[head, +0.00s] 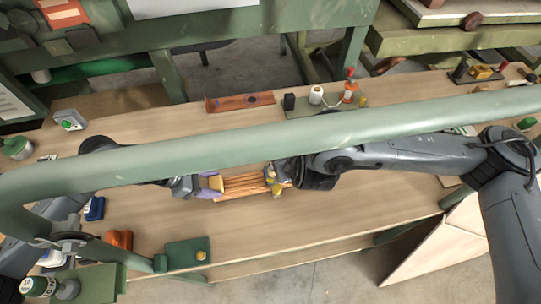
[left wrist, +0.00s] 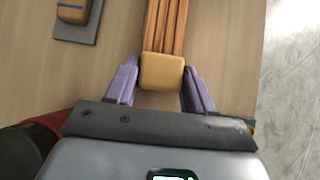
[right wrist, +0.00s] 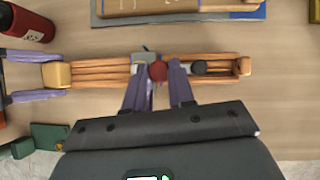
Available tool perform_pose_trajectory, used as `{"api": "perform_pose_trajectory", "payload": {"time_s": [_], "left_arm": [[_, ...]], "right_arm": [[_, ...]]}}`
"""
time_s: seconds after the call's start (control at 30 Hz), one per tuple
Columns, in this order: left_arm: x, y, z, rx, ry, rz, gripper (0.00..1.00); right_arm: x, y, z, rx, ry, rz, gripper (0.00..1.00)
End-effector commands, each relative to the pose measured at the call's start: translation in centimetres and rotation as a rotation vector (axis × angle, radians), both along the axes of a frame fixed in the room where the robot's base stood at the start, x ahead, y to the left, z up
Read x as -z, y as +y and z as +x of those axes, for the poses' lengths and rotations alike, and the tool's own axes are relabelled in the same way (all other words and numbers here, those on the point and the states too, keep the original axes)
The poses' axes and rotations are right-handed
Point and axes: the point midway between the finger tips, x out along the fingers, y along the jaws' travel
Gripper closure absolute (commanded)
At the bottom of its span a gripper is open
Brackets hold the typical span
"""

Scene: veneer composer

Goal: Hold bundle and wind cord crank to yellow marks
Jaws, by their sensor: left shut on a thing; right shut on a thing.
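The bundle of orange-brown wooden strips (head: 243,186) lies lengthwise on the table; it also shows in the right wrist view (right wrist: 105,73). My left gripper (head: 211,186) has its purple fingers on both sides of the yellow block (left wrist: 162,72) at the bundle's left end. My right gripper (right wrist: 158,84) is shut at the cord crank around the bundle's middle. The crank's red knob (right wrist: 157,70) is between its fingertips. A black round part (right wrist: 198,67) sits to the right of it. The cord is mostly hidden, and I cannot make out the yellow marks on the crank.
A green rail (head: 300,140) crosses above the table in the head view. A tray with a wooden piece (right wrist: 180,12) lies behind the bundle. A red can (right wrist: 25,22) stands at the left. A green block (head: 188,252) is at the front edge. Bare table lies right of the bundle.

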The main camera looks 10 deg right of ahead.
Motion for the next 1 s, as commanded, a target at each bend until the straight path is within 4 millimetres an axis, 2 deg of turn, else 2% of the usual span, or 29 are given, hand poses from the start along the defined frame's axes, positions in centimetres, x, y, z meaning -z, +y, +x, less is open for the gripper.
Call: {"api": "perform_pose_trajectory", "payload": {"time_s": [0.03,0.07,0.23,0.67,1.0], "left_arm": [[0.2,0.1,-0.1,-0.001,0.004,0.003,1.0],[0.2,0.1,-0.1,-0.001,0.004,0.003,1.0],[0.2,0.1,-0.1,-0.001,0.004,0.003,1.0],[0.2,0.1,-0.1,0.0,0.004,0.003,1.0],[0.2,0.1,-0.1,0.0,0.004,0.003,1.0]], "right_arm": [[0.3,-0.2,-0.1,0.001,0.007,-0.004,1.0],[0.3,-0.2,-0.1,0.0,0.006,-0.005,0.73],[0.2,-0.1,-0.1,-0.001,0.004,-0.003,0.47],[-0.3,0.0,-0.1,-0.003,0.0,-0.001,0.47],[-2.5,-0.3,-1.5,-0.004,-0.003,-0.003,0.47]]}}
